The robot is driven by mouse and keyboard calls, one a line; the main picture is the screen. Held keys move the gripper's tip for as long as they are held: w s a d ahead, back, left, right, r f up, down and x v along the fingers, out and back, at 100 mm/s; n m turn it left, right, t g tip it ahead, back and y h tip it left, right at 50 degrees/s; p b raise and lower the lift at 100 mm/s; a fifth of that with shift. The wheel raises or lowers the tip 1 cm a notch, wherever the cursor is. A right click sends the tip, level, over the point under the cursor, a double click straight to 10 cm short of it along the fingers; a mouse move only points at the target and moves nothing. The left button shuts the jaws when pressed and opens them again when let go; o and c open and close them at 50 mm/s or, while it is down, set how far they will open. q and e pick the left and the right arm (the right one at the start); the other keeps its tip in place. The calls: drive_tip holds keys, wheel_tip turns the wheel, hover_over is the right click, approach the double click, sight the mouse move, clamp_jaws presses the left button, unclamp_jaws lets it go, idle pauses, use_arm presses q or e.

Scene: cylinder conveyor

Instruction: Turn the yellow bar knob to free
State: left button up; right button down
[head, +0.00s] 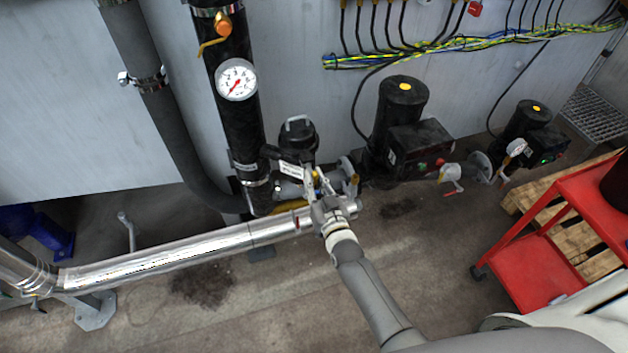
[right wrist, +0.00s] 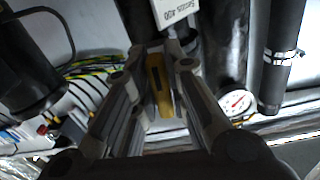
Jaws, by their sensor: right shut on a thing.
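The yellow bar knob (right wrist: 158,85) shows in the right wrist view, standing lengthwise between the two fingers of my right gripper (right wrist: 166,62). The fingers are shut on it. In the head view my right gripper (head: 322,195) reaches from below to the pipe fittings beside the black pump. The gripper largely covers the knob there, and its exact turn angle is hard to read. My left gripper is not in view.
A white label (head: 292,169) hangs just behind the gripper and shows in the wrist view (right wrist: 178,12). A silver pipe (head: 170,255) runs left. A black pump (head: 403,105) and a pressure gauge (head: 236,80) stand behind. A red cart (head: 540,265) stands right.

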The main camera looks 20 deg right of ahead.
drive_tip(key=shift+f, duration=0.1)
idle(0.3)
drive_tip(key=c, duration=1.5)
unclamp_jaws()
drive_tip(key=s, duration=1.2)
drive_tip(key=shift+d, duration=0.2)
drive_tip(key=s+f+n+g+b, duration=0.1)
drive_tip(key=s+f+g, duration=0.45)
drive_tip(key=f, duration=0.95)
drive_tip(key=s+f+n+g+b, duration=0.1)
drive_tip(key=s+f+g, duration=0.2)
drive_tip(key=s+f, duration=0.8)
drive_tip(key=s+d+f+g, duration=0.2)
drive_tip(key=s+f, duration=0.4)
drive_tip(key=s, duration=0.1)
drive_tip(key=s+d+f+g, duration=0.2)
drive_tip(key=s+f+g, duration=0.1)
drive_tip(key=s+f, duration=0.3)
drive_tip(key=s+d+f+g+b, duration=0.1)
drive_tip(key=s+d+f+g, duration=0.1)
drive_tip(key=s+f, duration=0.3)
drive_tip(key=shift+s+f+n+g+h, duration=0.2)
drive_tip(key=shift+s+g, duration=0.2)
drive_tip(key=shift+s, duration=0.75)
drive_tip(key=shift+s+f+n+g+h, duration=0.1)
drive_tip(key=shift+s+f+n+g, duration=0.2)
drive_tip(key=shift+s, duration=0.8)
